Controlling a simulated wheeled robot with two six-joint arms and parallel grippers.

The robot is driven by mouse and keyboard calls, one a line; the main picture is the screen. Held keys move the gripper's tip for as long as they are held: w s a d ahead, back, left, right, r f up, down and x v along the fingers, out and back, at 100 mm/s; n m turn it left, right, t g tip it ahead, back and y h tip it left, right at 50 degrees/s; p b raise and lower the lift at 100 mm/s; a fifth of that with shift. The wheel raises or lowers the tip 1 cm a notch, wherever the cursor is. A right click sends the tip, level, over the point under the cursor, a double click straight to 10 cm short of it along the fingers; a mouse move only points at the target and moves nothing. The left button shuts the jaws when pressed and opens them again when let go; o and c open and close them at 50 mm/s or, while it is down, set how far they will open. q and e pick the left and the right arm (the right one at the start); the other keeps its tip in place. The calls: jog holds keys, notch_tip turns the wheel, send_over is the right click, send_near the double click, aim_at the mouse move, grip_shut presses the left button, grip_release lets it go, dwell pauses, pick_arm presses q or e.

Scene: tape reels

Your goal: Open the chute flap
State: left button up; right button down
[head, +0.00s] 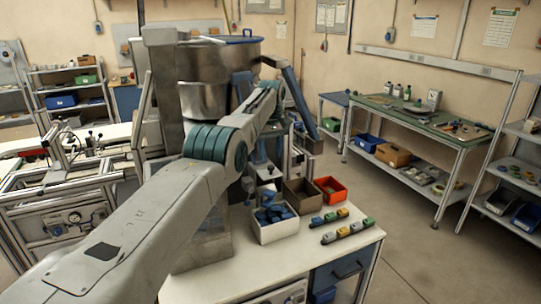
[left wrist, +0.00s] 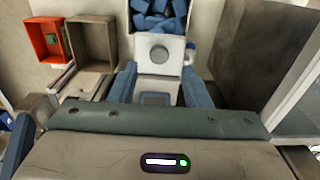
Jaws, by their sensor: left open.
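My left gripper (left wrist: 159,76) is open in the left wrist view, with its two blue fingers apart. My left arm (head: 160,215) crosses in front and hides much of the chute. My right gripper is not in view.
A white bin of blue pieces (head: 276,231), a brown bin (head: 302,196) and an orange bin (head: 330,189) sit close together. Several small coloured items (head: 343,232) line the white table (head: 260,270). A large steel drum (head: 215,75) stands behind. Floor on the right is clear.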

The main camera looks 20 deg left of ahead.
aim_at(270, 167)
pick_arm(q)
notch_tip(270, 167, up, 7)
jog(key=p, duration=0.3)
jog(key=shift+f, duration=0.2)
jog(key=shift+s+f, duration=0.1)
